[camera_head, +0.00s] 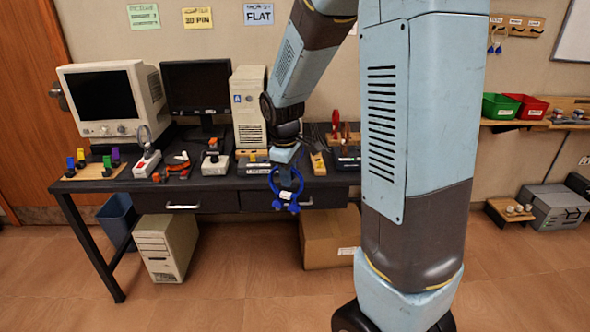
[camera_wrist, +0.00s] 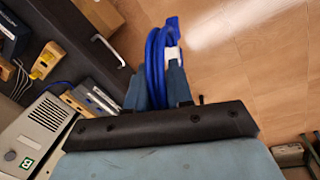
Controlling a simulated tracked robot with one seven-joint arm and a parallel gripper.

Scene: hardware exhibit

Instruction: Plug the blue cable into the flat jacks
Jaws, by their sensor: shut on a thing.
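The blue cable (camera_head: 275,181) is a loop with blue plug ends and a white label. My gripper (camera_head: 289,183) is shut on it and holds it in the air in front of the desk's front edge. In the wrist view the cable (camera_wrist: 153,55) rises between the fingers of my gripper (camera_wrist: 157,85), with open floor behind it. A sign reading FLAT (camera_head: 258,14) hangs on the wall above the desk. Small wooden boards with fittings (camera_head: 253,160) lie below it on the desk; I cannot tell which fittings are the flat jacks.
The dark desk (camera_head: 225,184) carries monitors, a beige computer tower (camera_head: 249,105) and several small devices. A cardboard box (camera_head: 330,238) and another tower (camera_head: 166,247) stand on the floor below. Green (camera_head: 500,106) and red bins sit on a shelf at right. The front floor is clear.

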